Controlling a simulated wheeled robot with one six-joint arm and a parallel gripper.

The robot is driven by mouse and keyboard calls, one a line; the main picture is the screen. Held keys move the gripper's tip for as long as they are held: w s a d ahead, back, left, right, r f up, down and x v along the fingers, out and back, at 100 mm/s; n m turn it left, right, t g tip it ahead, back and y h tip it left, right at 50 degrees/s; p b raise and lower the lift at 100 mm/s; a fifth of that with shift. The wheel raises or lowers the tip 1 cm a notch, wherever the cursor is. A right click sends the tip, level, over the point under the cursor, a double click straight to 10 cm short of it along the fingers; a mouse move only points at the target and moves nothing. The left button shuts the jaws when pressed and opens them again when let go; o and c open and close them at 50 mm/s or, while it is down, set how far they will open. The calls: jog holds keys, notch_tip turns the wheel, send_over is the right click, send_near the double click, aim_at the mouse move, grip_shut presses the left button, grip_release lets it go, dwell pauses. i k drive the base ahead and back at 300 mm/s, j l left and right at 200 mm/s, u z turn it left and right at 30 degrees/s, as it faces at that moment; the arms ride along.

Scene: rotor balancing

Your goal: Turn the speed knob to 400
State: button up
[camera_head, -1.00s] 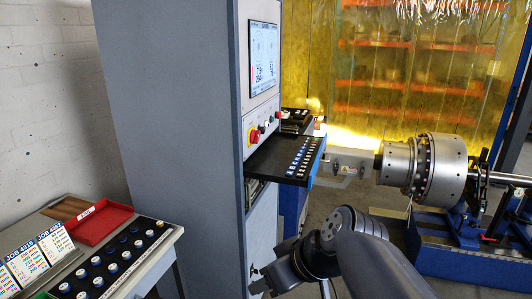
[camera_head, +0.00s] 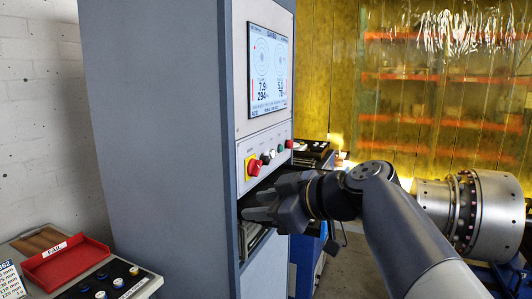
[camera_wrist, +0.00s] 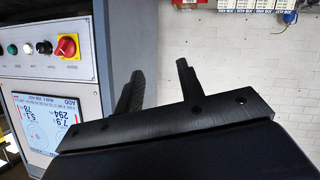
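The control panel (camera_head: 264,154) on the grey cabinet carries a small black knob (camera_head: 265,158) between a red switch on a yellow plate (camera_head: 253,168) and a white button (camera_head: 272,154). The labels are too small to read, so I cannot confirm the speed knob or its setting. In the wrist view, the black knob (camera_wrist: 43,47) shows upside down at upper left. My gripper (camera_head: 250,208) is just below the panel, apart from the knobs. In the wrist view, the fingers of my gripper (camera_wrist: 160,70) stand apart with nothing between them.
The screen (camera_head: 268,69) above the panel shows 7.9 and 294, among other readings. A red tray (camera_head: 66,262) marked FAIL lies at lower left. The metal rotor (camera_head: 490,215) is at right, beyond my arm. A ledge with keys behind my gripper is mostly hidden.

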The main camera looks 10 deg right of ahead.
aim_at(265, 160)
jog(key=i+l+u, duration=0.2)
jog(key=i+l, duration=0.85)
jog(key=l, duration=0.1)
